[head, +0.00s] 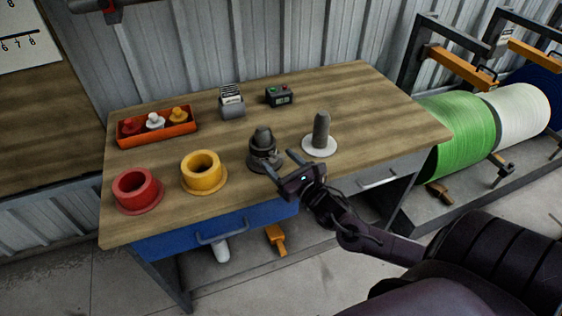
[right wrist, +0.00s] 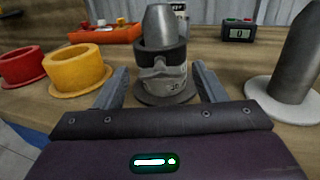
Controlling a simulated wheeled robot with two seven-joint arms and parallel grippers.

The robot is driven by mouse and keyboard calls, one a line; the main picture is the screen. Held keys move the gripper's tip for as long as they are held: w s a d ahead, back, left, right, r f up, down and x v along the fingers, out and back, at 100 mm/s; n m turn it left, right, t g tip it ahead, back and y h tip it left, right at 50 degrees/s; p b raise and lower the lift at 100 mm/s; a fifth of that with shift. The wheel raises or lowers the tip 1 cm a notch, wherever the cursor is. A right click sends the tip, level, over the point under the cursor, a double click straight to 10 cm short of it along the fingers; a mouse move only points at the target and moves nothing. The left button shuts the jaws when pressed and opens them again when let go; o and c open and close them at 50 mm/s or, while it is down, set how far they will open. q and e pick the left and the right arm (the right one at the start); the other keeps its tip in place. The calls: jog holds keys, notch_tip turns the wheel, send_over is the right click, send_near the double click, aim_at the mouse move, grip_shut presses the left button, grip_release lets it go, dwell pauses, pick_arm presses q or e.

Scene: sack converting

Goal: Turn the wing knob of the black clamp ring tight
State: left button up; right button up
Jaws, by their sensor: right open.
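The black clamp ring (head: 262,152) sits around a grey post with a cone-shaped top, upright on a dark round base near the middle of the bench. In the right wrist view the black ring (right wrist: 174,53) shows close up, with its grey wing knob (right wrist: 160,71) on the near side facing my gripper. My right gripper (head: 280,161) is open, just in front of the clamp and to its right in the head view. In the right wrist view its two fingers stand either side of the knob, apart from it, with nothing held. My left gripper is not in view.
Left of the clamp stand a yellow flanged ring (head: 202,185) and a red one (head: 137,203). Right of it, a grey post on a white disc (head: 319,150) stands close to my gripper. Behind are an orange tray (head: 157,140), a grey holder (head: 232,112) and a small display box (head: 279,96).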

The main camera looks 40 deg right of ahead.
jog(key=shift+w, duration=0.1)
jog(key=shift+c, duration=0.4)
jog(key=c, duration=0.9)
